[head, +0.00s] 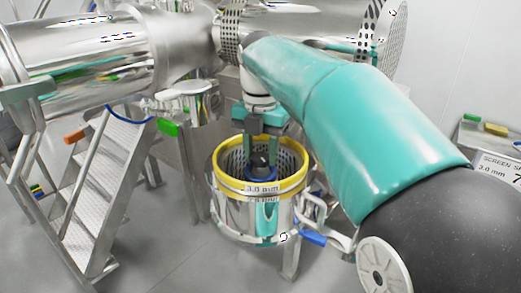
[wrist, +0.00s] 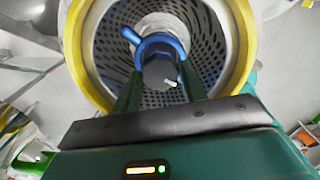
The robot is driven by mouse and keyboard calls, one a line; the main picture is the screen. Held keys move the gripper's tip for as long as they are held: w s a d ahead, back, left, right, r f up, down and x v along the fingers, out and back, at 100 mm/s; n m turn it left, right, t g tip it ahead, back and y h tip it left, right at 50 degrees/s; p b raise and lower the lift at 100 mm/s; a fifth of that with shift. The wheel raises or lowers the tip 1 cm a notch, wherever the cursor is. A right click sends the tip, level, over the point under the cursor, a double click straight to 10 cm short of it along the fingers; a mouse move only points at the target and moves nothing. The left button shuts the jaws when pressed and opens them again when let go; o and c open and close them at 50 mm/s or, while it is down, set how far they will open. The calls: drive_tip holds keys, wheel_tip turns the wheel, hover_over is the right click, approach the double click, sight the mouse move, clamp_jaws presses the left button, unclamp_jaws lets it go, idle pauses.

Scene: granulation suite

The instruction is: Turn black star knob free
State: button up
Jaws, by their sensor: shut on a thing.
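My gripper (head: 262,161) points down into the steel screen housing with its yellow rim (head: 222,158). In the wrist view its two dark green fingers (wrist: 161,80) stand on either side of a dark, roundish part, the black star knob (wrist: 158,70), and are shut on it. The knob also shows as a small dark shape between the fingers in the head view (head: 261,158). A blue ring with a short arm (wrist: 131,36) sits around the knob. The knob's star points cannot be made out, and its underside is hidden.
A perforated screen (wrist: 108,50) lines the housing around the fingers. A blue-handled lever (head: 312,238) sticks out at the housing's lower right. Metal steps (head: 98,190) stand left, and large steel machinery (head: 90,50) is behind. A labelled bench (head: 490,150) is at right.

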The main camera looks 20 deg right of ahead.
sight(260, 156)
drive_tip(key=shift+r, duration=0.1)
idle(0.3)
drive_tip(key=o, duration=1)
wheel_tip(260, 156, up, 14)
drive_tip(key=shift+f, duration=0.15)
drive_tip(key=shift+s, duration=0.1)
